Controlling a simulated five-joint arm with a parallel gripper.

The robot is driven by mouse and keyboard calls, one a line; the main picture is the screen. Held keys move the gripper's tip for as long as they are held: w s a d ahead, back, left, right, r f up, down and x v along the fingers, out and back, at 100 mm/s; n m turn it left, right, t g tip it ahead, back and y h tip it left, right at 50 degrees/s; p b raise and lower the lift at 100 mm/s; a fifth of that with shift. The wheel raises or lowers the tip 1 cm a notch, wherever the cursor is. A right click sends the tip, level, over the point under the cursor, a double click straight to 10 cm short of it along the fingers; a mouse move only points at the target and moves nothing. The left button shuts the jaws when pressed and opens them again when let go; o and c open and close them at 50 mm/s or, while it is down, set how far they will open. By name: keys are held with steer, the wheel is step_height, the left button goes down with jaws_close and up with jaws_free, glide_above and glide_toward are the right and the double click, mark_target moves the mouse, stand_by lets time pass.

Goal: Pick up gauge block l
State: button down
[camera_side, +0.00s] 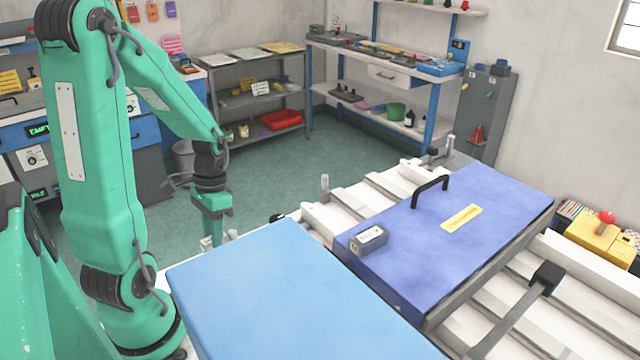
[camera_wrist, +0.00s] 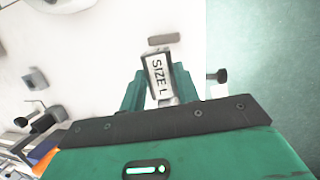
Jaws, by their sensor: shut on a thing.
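Gauge block l (camera_wrist: 158,76) is a small block with a white face marked "SIZE L". In the wrist view it sits between the two green fingers of my gripper (camera_wrist: 160,88), which are shut on it. In the side view my gripper (camera_side: 212,238) points down beyond the light blue panel, near its far left edge. The panel hides the space below the fingertips, and I cannot make out the block there. I cannot tell whether the block is touching the white surface.
A light blue panel (camera_side: 285,290) fills the near middle. A purple case (camera_side: 480,255) with a black handle lies to the right, bearing a grey labelled block (camera_side: 369,239). White rails (camera_side: 345,200) and upright pegs stand around it. Shelves (camera_side: 260,85) stand far behind.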

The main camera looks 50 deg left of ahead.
steer(key=shift+r, duration=2.2)
